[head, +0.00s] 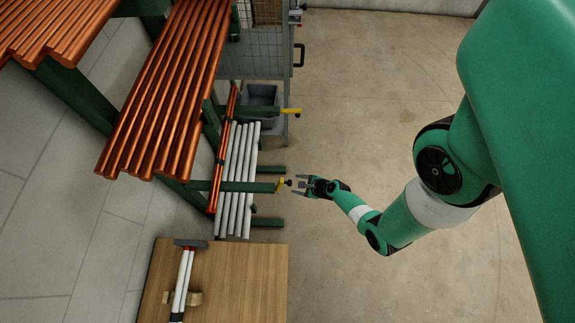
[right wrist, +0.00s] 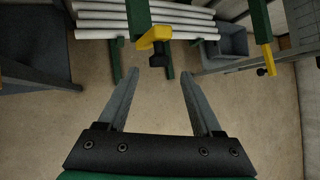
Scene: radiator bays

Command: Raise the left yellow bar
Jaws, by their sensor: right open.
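Two yellow bars sit at the ends of green rack arms. The left one (right wrist: 155,37), as the right wrist view shows them, has a black knob and also shows in the head view (head: 281,186). The other yellow bar (head: 291,111) is farther up in the head view and at the right in the right wrist view (right wrist: 267,58). My right gripper (head: 297,186) is open and empty. Its fingers (right wrist: 160,75) point at the left yellow bar with a small gap. My left gripper is not in view.
Silvery white tubes (head: 237,175) lie across the green rack arms behind the bars. Copper pipes (head: 165,90) lie on higher arms. A wooden table (head: 240,275) stands below, and a grey bin (head: 261,95) stands behind. The floor (head: 350,100) to the right is clear.

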